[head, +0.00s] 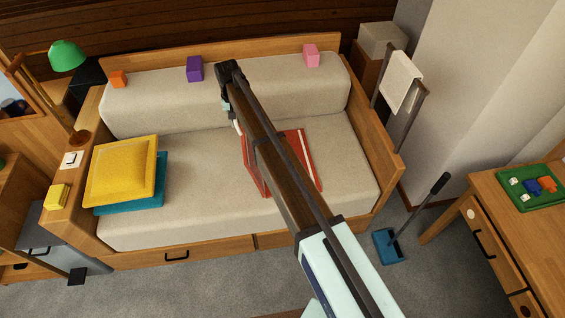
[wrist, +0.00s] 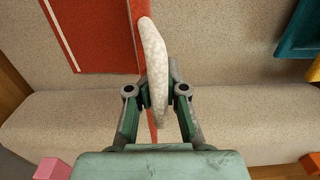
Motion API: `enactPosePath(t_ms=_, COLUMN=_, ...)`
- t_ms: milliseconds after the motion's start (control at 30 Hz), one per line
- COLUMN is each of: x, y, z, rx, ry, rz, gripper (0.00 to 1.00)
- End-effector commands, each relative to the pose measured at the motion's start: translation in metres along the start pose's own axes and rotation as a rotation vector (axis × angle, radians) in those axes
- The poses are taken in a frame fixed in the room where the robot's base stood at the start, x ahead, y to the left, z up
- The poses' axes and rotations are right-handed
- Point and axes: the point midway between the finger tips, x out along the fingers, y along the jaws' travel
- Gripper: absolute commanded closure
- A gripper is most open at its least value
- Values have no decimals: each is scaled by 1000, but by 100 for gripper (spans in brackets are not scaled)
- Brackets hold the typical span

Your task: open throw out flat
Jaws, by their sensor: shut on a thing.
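The red throw (head: 303,150) with a pale stripe lies on the seat of the sofa, partly hidden behind my arm. It also shows in the wrist view (wrist: 95,40), flat on the cushion at upper left. A narrow red flap with a thick cream edge (wrist: 154,60) stands up between my fingers, seen nearly edge-on. My gripper (wrist: 157,105) is shut on this raised edge. In the head view my gripper (head: 233,108) is at the throw's left side, near the backrest, mostly hidden by my arm.
The beige sofa (head: 200,205) has clear seat between the throw and a yellow cushion (head: 122,170) stacked on a teal one (head: 150,200). Orange (head: 118,79), purple (head: 195,68) and pink (head: 311,55) blocks sit on the backrest. Wooden arms bound both ends.

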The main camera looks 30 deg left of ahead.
Motion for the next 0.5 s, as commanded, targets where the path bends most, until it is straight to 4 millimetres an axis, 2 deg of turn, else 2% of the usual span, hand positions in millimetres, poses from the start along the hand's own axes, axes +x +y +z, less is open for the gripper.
enactPosePath(t_ms=100, x=1, y=-12, z=0, rx=0, ry=1, rz=-1, gripper=100)
enactPosePath(t_ms=367, x=5, y=-22, z=0, rx=0, ry=1, rz=-1, gripper=100)
enactPosePath(t_ms=500, x=10, y=-35, z=0, rx=-2, ry=0, rz=-1, gripper=100)
